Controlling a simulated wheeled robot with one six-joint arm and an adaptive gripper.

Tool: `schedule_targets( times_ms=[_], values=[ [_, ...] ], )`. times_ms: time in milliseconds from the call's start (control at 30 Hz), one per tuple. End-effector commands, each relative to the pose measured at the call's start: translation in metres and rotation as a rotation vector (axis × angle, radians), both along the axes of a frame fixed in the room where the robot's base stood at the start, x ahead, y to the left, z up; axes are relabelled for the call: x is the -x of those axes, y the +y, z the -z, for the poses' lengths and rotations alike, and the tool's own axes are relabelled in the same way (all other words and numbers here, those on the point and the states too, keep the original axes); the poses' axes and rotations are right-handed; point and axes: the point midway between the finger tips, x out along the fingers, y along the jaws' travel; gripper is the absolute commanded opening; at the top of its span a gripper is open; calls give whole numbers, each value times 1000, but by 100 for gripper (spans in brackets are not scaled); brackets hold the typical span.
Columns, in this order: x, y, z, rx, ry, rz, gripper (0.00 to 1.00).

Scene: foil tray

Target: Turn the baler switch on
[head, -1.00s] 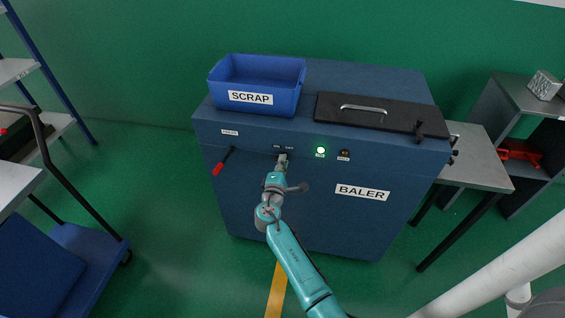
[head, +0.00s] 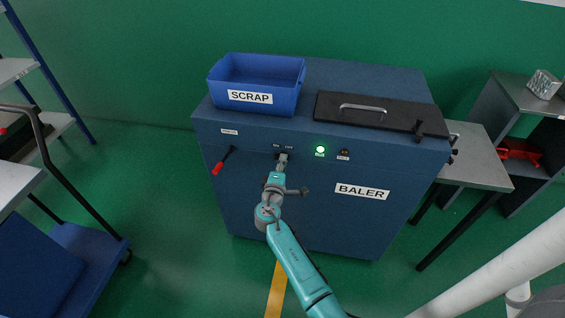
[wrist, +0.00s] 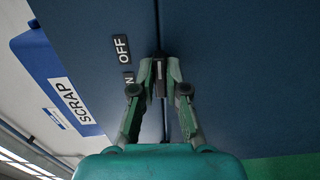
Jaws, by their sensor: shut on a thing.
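The blue baler (head: 310,190) stands ahead with its front panel facing me. My gripper (head: 283,156) is at the panel, just below the small ON and OFF labels. In the wrist view my gripper (wrist: 160,68) is shut on the small dark switch handle (wrist: 160,85), between its fingertips. The OFF label (wrist: 122,48) is clear there; the ON label (wrist: 128,77) is partly hidden by a finger. The fingers hide much of the switch, so its exact setting is hard to read. A green lamp (head: 320,150) right of the switch is lit.
A red-handled lever (head: 217,168) hangs left of the switch. A dark button (head: 344,153) is right of the lamp. On top are the blue SCRAP bin (head: 255,85) and a black hatch (head: 380,115) with a handle. A grey side table (head: 475,165) stands right.

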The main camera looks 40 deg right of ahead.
Motion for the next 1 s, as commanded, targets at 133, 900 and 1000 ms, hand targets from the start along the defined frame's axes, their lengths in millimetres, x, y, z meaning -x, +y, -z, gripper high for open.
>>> schedule_targets(
  times_ms=[133, 900, 1000],
  values=[
    [1, 0, 2, -2, 1, 1, 28],
    [38, 50, 2, 0, 3, -4, 39],
    [50, 65, 1, 0, 3, -4, 39]
  ],
)
